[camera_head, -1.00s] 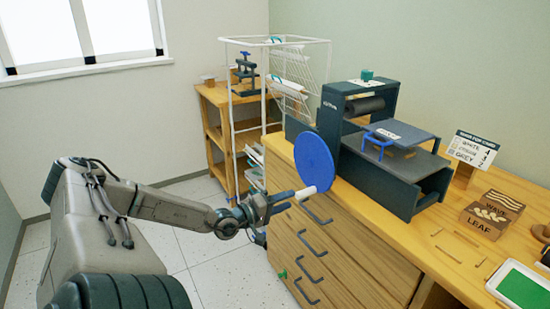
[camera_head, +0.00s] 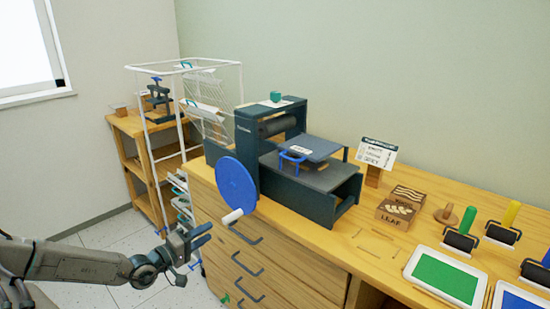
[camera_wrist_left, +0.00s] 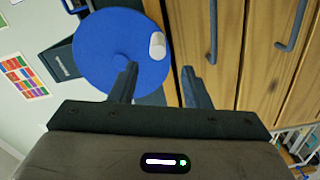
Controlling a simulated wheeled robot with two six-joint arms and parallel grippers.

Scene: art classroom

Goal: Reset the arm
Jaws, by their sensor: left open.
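My left arm comes in from the lower left in the head view. Its gripper (camera_head: 201,236) is open and empty, left of the blue crank wheel (camera_head: 236,186) of the press (camera_head: 300,165) and apart from its white handle (camera_head: 232,216). In the left wrist view the open fingers (camera_wrist_left: 160,85) point toward the blue wheel (camera_wrist_left: 110,50) and its white handle (camera_wrist_left: 157,46), with nothing between them. My right gripper is not in view.
The wooden cabinet (camera_head: 375,250) with dark drawer handles carries the press, stamp blocks (camera_head: 399,207), a sign (camera_head: 376,153), rollers and a green ink tray (camera_head: 446,276). A white wire rack (camera_head: 150,150) and a wooden shelf (camera_head: 128,124) stand behind. Floor is clear at left.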

